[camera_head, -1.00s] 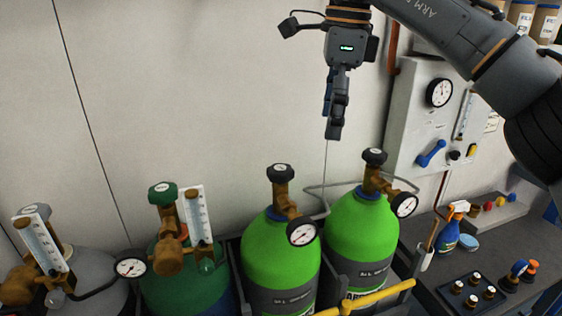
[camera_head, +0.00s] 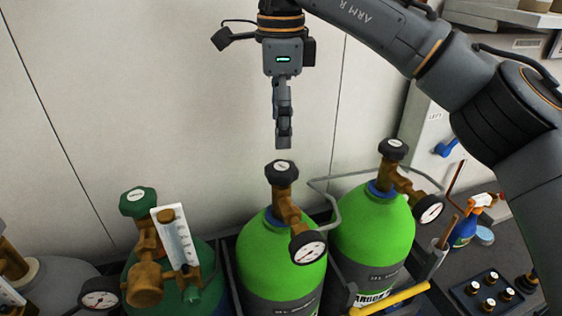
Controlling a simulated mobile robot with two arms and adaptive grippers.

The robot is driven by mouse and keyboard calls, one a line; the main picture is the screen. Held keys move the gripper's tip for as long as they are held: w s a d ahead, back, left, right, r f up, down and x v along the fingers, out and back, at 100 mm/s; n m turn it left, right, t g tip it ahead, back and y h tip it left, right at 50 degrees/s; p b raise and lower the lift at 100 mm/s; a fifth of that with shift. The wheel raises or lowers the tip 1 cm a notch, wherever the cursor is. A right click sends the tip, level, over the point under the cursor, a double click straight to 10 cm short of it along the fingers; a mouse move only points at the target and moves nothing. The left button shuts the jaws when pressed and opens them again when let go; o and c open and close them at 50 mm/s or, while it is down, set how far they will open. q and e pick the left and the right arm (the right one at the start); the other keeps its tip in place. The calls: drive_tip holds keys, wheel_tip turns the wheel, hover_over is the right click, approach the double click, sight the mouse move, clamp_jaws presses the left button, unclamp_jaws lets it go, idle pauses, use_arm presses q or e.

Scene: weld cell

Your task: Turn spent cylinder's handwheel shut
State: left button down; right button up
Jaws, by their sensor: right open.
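Two bright green cylinders stand side by side, the left one (camera_head: 262,255) and the right one (camera_head: 370,230). Each has a brass valve with a black handwheel on top, the left handwheel (camera_head: 281,172) and the right handwheel (camera_head: 393,149). Each valve carries a round gauge, the left gauge (camera_head: 308,247) and the right gauge (camera_head: 429,210). I cannot tell from the picture which cylinder is spent. My right gripper (camera_head: 284,140) is open and empty, fingers pointing down and seen edge-on. It appears just above the left black handwheel, apart from it. My left gripper is not in view.
A dark green cylinder (camera_head: 205,268) with a green handwheel and flowmeter stands left, beside a grey cylinder (camera_head: 55,280). A yellow bar (camera_head: 392,299) crosses in front of the right cylinder. A spray bottle (camera_head: 465,230) stands on the right bench.

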sight(282, 166)
drive_tip(key=f, duration=0.2)
drive_tip(key=f+p, duration=0.1)
drive_tip(key=f, duration=0.1)
drive_tip(key=shift+w+d, duration=0.15)
drive_tip(key=shift+w, duration=0.05)
wheel_tip(282, 166, down, 4)
drive_tip(key=shift+w+f+p, duration=0.1)
drive_tip(key=shift+f+p, duration=0.1)
drive_tip(key=shift+p, duration=0.45)
drive_tip(key=shift+f, duration=0.25)
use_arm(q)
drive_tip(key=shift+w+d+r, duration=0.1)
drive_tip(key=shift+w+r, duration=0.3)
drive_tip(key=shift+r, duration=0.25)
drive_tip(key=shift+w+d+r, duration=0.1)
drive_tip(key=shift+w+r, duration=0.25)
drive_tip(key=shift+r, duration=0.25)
use_arm(e)
drive_tip(key=c, duration=1.2)
